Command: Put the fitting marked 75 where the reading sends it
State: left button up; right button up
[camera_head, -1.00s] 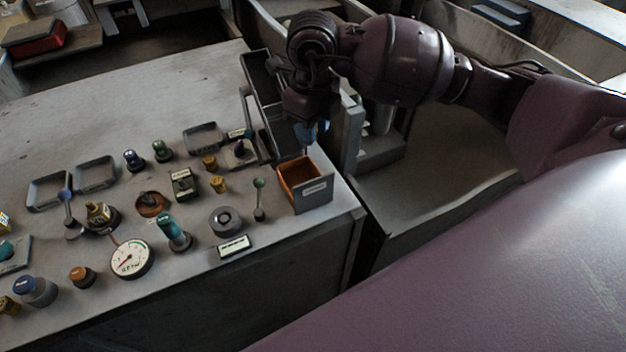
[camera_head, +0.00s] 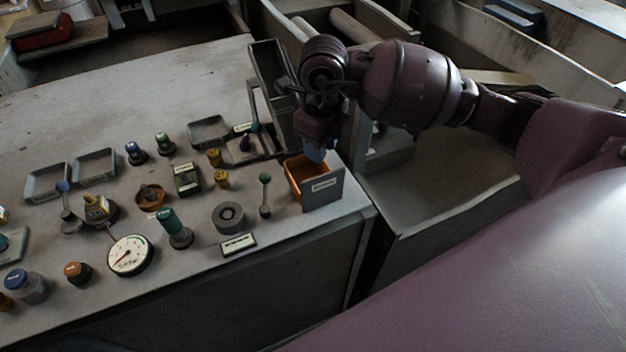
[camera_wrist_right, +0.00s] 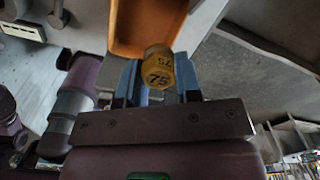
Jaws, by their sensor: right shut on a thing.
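The fitting marked 75 (camera_wrist_right: 158,72) is a small yellow cylinder with a dark 75 on it. In the right wrist view it is between the blue fingers of my right gripper (camera_wrist_right: 160,82), which is shut on it. In the head view my right gripper (camera_head: 318,152) hangs over the orange bin (camera_head: 296,188) at the table's right corner, and the fitting is hidden there. The orange bin also shows in the right wrist view (camera_wrist_right: 140,22), just beyond the fitting. A round dial gauge (camera_head: 130,256) with a red needle lies at the table's front. My left gripper is out of view.
A tall grey open rack (camera_head: 268,75) stands just behind my right gripper. A green-knobbed lever (camera_head: 265,190), a grey ring (camera_head: 228,217) and a green-capped post (camera_head: 173,228) stand left of the bin. Grey trays (camera_head: 95,167) lie further left. The table's back left is clear.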

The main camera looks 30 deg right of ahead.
jog(key=o, duration=0.8)
jog(key=shift+o, duration=0.9)
jog(key=shift+r, duration=0.1)
notch_tip(320, 180, up, 9)
jog(key=shift+r, duration=0.9)
